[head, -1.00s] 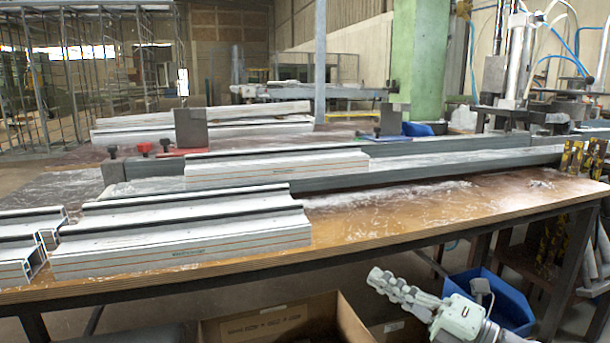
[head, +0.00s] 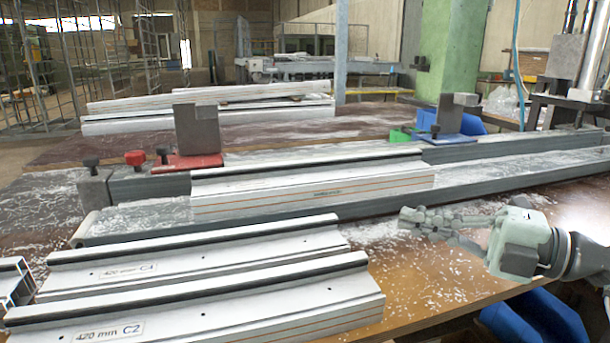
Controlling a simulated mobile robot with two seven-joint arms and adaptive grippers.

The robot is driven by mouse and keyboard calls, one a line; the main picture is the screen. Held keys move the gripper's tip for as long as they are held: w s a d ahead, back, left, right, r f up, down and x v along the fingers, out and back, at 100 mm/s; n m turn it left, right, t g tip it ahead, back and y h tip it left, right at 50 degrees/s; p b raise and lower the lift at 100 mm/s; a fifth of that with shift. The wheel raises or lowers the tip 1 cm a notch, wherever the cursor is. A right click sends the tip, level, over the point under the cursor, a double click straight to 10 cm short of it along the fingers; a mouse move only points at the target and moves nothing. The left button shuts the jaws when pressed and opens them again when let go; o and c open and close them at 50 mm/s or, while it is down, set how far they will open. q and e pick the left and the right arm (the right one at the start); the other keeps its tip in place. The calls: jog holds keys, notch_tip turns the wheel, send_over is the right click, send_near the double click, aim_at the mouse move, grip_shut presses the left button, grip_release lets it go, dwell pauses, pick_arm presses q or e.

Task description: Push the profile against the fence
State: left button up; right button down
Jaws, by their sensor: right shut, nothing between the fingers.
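A pale aluminium profile (head: 312,196) with red lines along its front side lies lengthwise on the clamp bench. The fence (head: 490,149), a long dark grey bar, runs behind it and shows past both of its ends. I cannot tell whether the profile touches the fence or a gap is left. My right gripper (head: 410,217) comes in from the right, in front of the bench's front rail and near the profile's right end. It is shut and empty, apart from the profile. My left gripper is not in view.
Two loose profiles labelled 420 mm (head: 200,310) lie in front of the bench at left. White chips litter the table. A blue bin (head: 540,318) is below.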

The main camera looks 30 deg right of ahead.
jog(key=shift+w, duration=0.25)
jog(key=shift+w+a+r, duration=0.1)
jog(key=shift+w+a, duration=0.05)
jog(key=shift+w, duration=0.1)
jog(key=p, duration=0.1)
send_near(320, 189)
jog(key=a, duration=0.3)
jog(key=shift+w+a+r, duration=0.15)
jog(key=shift+a, duration=0.25)
jog(key=w, duration=0.3)
jog(key=shift+w+d+p, duration=0.15)
jog(key=shift+w+p, duration=0.15)
jog(key=shift+w, duration=0.05)
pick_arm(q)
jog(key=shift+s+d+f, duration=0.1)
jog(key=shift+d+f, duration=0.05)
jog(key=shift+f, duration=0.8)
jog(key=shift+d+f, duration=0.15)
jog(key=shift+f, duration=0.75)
pick_arm(e)
jog(key=shift+w+d, duration=0.15)
jog(key=shift+w, duration=0.35)
